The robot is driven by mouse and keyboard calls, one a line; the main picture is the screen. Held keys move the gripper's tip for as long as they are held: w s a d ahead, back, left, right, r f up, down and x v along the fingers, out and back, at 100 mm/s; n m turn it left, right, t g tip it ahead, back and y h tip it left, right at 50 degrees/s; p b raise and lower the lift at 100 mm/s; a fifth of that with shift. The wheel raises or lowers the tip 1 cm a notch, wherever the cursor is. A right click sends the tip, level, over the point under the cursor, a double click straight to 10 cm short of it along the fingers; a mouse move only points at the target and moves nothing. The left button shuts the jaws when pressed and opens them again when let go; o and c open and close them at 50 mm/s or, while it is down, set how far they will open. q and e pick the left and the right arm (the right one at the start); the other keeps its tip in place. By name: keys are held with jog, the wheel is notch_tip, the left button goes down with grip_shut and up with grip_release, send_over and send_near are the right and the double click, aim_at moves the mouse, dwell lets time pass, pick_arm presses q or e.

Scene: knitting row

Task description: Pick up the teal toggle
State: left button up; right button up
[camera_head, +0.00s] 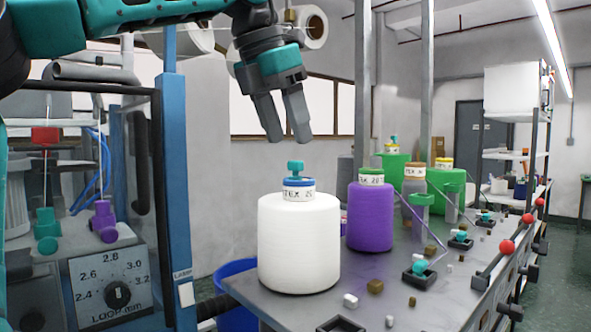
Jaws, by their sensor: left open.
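A teal toggle-shaped piece (295,167) sits upright on the blue-rimmed, labelled top of a large white yarn spool (298,245). Other small teal pieces sit in dark holders on the table, one near (420,267) and one farther back (461,237). I cannot tell which of these the task means. My left gripper (287,138) points down above the white spool, just above and slightly left of the piece on it. Its grey fingers are parted, with nothing visible between them. My right gripper is not in view.
A purple spool (370,215) and green spools (418,185) stand behind the white one on the grey table (390,302). Small white and brown blocks lie around the holders. A machine with a dial (117,294) and blue post (176,180) stands at left.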

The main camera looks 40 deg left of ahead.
aim_at(295, 166)
pick_arm(q)
jog(key=x, duration=0.4)
jog(key=shift+s+f, duration=0.1)
jog(key=shift+f, duration=0.2)
jog(key=c, duration=0.9)
